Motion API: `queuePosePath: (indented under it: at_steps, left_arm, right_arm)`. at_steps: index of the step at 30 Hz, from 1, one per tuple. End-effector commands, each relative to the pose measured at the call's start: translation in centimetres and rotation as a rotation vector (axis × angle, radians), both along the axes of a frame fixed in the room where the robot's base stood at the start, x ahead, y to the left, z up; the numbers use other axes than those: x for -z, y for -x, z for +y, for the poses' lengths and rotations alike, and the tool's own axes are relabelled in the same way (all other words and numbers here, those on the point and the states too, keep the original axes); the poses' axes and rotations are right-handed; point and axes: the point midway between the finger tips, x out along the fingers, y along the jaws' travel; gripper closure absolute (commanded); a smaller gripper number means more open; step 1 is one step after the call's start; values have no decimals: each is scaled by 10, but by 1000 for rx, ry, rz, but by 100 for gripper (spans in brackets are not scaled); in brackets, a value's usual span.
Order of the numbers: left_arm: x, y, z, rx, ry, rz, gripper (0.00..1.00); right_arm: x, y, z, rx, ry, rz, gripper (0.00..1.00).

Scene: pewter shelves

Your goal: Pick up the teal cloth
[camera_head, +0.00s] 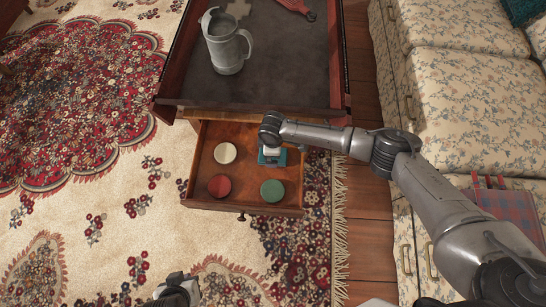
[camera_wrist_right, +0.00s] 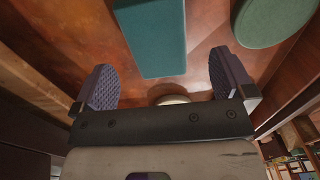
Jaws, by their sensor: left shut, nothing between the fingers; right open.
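The teal cloth (camera_head: 283,157) lies in the open wooden drawer, partly hidden under my right gripper (camera_head: 271,151). In the right wrist view the teal cloth (camera_wrist_right: 152,38) is a flat-sided teal shape ahead of the open fingers, with its near end around the fingertip gap. My right gripper (camera_wrist_right: 163,80) is open, with nothing between its pads. Whether it touches the cloth I cannot tell. My left gripper (camera_head: 178,291) is low in the head view over the rug, shut and empty, far from the drawer.
The drawer (camera_head: 228,204) also holds a white disc (camera_head: 225,153), a red disc (camera_head: 219,186) and a green disc (camera_head: 272,190). A grey metal pitcher (camera_head: 228,47) stands on the table (camera_head: 285,70) above. A floral sofa (camera_head: 465,95) is at the right.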

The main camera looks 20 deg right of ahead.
Motion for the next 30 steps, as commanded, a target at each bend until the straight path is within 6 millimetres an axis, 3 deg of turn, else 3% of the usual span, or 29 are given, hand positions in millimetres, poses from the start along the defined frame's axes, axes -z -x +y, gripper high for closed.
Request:
queuePosePath:
  at_steps: [7,18,26,30]
  left_arm:
    - [11,1,0,0,1,1,100]
    - [47,1,3,7,-9,2,100]
    - [46,1,3,9,-12,2,100]
    - [46,1,3,9,-12,2,100]
  right_arm:
    - [12,0,-1,0,1,0,0]
    - [52,2,-4,-1,1,0,0]
    - [52,2,-4,0,0,0,0]
    - [52,2,-4,0,0,0,12]
